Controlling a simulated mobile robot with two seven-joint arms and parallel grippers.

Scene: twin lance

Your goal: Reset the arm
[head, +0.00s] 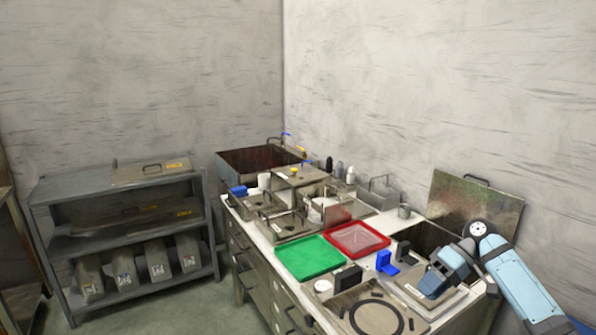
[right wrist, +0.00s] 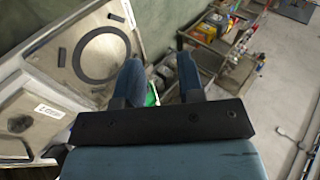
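My right arm comes in from the right in the head view, light blue with a dark grey wrist joint. Its blue right gripper (head: 436,283) hangs over the right end of the counter, above a pale metal panel (head: 460,303). In the right wrist view the two blue fingers of the gripper (right wrist: 160,72) stand apart with a clear gap. Nothing is held between them; a bit of green shows in the gap, beyond the fingers. Whether the fingertips touch the panel is hard to tell. My left arm and gripper do not show.
The counter holds a green tray (head: 310,257), a red tray (head: 357,238), a blue bracket (head: 386,262), a dark block (head: 348,277) and a plate with a black ring (head: 376,317). An upright metal lid (head: 474,208) stands behind the gripper. A grey shelf (head: 125,203) stands left.

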